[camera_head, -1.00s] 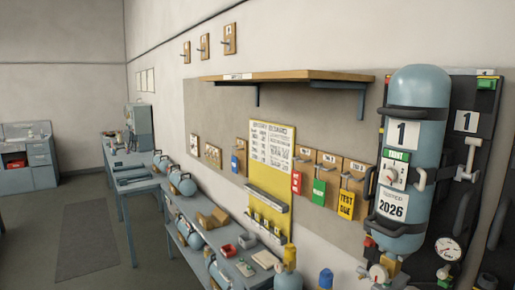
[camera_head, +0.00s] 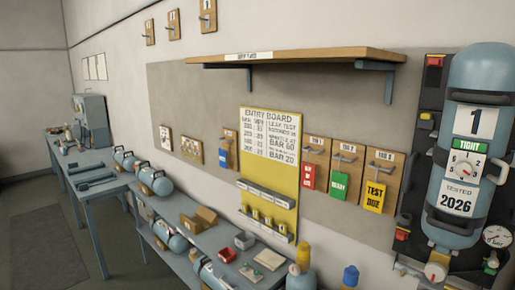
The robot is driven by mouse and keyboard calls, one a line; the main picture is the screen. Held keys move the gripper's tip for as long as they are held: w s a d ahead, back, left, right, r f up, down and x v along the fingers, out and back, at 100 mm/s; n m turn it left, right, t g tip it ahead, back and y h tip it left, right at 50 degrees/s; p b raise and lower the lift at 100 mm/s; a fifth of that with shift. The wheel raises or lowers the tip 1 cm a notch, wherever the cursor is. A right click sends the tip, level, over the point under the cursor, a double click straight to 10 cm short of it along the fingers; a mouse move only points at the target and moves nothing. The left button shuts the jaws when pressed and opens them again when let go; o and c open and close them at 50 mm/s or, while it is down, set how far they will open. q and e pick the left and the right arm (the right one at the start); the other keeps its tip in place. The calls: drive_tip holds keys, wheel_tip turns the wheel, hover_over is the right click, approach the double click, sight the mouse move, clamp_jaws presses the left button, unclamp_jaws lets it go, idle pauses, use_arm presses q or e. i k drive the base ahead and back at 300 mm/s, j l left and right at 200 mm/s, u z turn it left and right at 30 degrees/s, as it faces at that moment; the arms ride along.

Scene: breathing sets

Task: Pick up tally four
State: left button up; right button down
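The yellow entry board (camera_head: 284,206) hangs on the wall panel near the middle of the view. A grey rail (camera_head: 266,193) crosses it, with a second grey rail (camera_head: 266,229) along its lower edge. Several small yellow tallies (camera_head: 254,215) stand in a row at the lower rail. Their numbers are too small to read, so I cannot tell which is tally four. A blue tag (camera_head: 223,158) hangs on a wooden backing left of the board. Neither of my grippers is in view.
Right of the board hang a red tag (camera_head: 308,176), green tag (camera_head: 340,185) and yellow "TEST DUE" tag (camera_head: 375,196). A shelf (camera_head: 300,55) juts out above. Below, a bench (camera_head: 205,239) holds cylinders and boxes. A large cylinder set (camera_head: 473,130) stands right. Floor shows at left.

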sight(282, 227)
drive_tip(key=z, duration=0.3)
drive_tip(key=i+j+z, duration=0.35)
drive_tip(key=z, duration=0.15)
drive_tip(key=i+j+z, duration=0.3)
drive_tip(key=j+z, duration=0.2)
drive_tip(key=j, duration=0.1)
